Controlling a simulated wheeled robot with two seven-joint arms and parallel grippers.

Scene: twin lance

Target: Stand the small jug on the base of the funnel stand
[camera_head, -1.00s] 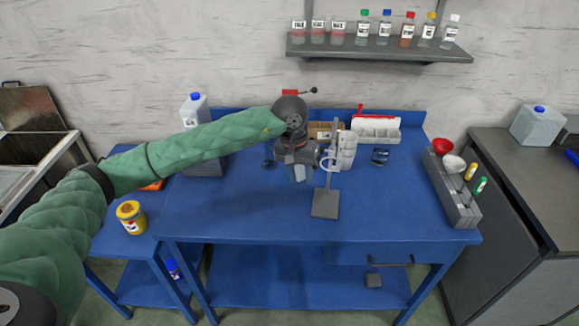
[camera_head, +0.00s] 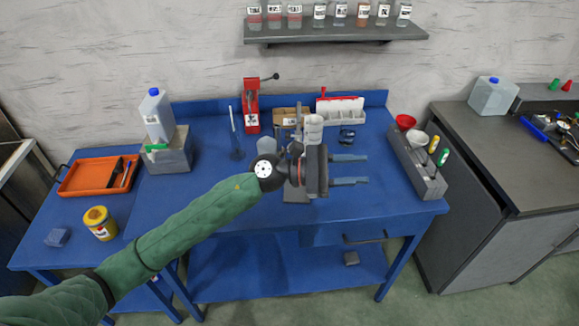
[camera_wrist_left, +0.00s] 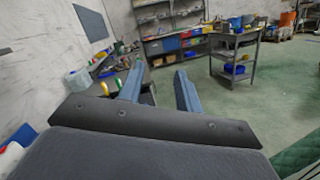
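A pale, translucent vessel (camera_head: 267,147), probably the small jug, stands on the blue table left of the funnel stand. Its lower part is hidden by my left wrist. The funnel stand's grey base (camera_head: 297,195) shows only in part below my gripper, and its rod rises behind it. Whether anything rests on the base is hidden. My left gripper (camera_head: 348,170) is above the stand area with its blue fingers spread, pointing right, nothing between them. In the left wrist view the open fingers (camera_wrist_left: 158,88) show only the distant room between them. My right gripper is not in view.
A white stacked item (camera_head: 313,128) stands behind the gripper. A grey rack (camera_head: 415,165) with funnels and markers is at the right. A red press (camera_head: 251,108) and a white holder (camera_head: 340,110) stand at the back. The table's front left is clear beneath my arm.

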